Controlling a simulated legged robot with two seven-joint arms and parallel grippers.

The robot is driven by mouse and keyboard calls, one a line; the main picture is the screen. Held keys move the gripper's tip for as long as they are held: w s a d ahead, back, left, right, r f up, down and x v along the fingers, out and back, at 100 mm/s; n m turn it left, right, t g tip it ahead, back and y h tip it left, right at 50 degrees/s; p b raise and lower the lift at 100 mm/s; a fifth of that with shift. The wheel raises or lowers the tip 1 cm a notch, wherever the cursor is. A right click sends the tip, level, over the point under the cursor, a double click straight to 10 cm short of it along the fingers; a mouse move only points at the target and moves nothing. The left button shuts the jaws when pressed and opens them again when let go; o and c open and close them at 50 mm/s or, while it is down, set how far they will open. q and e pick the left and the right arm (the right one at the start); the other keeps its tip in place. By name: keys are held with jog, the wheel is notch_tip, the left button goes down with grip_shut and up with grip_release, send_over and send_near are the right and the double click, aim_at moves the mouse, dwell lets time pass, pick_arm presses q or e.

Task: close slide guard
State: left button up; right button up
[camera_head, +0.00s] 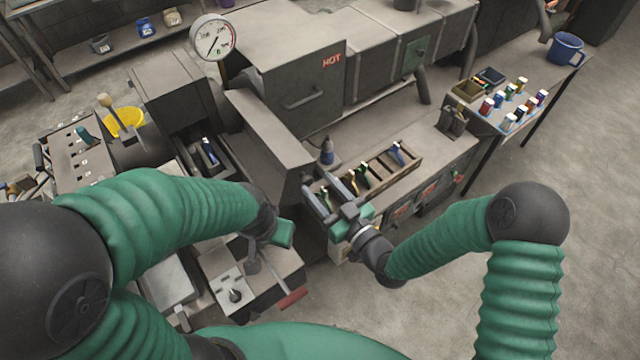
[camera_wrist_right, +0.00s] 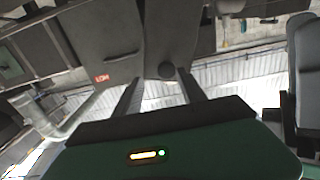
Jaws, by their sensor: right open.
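A long grey metal panel (camera_head: 268,128), which looks like the slide guard, slants across the machine's middle, its near end close to my right gripper. Whether they touch is unclear. My right gripper (camera_head: 320,192) is open, with its two dark fingers apart and pointing toward the machine. In the right wrist view the fingers (camera_wrist_right: 160,88) stand apart below a grey metal surface (camera_wrist_right: 170,35), with nothing clearly between them. My left gripper (camera_head: 283,234) is over the machine's front left part; its fingers are mostly hidden, so its opening does not show.
A grey housing marked HOT (camera_head: 300,65) stands behind. A pressure gauge (camera_head: 212,38) rises at the back. A divided wooden tray (camera_head: 378,178) with tools lies right of my right gripper. A side table at right holds several small bottles and a blue mug (camera_head: 566,49).

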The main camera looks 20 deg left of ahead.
jog(key=shift+a+f, duration=0.1)
jog(key=shift+a, duration=0.15)
jog(key=a, duration=0.3)
jog(key=shift+w+f, duration=0.1)
jog(key=shift+f, duration=0.05)
jog(key=c, duration=0.6)
jog(key=shift+c, duration=1.3)
jog(key=shift+d, duration=0.15)
grip_shut()
jog(key=shift+w+d, duration=0.2)
jog(key=shift+d, duration=0.3)
jog(key=shift+s+a, duration=0.15)
pick_arm(q)
jog(key=shift+w+a+f, duration=0.15)
jog(key=shift+a, duration=0.45)
jog(key=shift+w+a+f, duration=0.1)
jog(key=shift+a, duration=0.45)
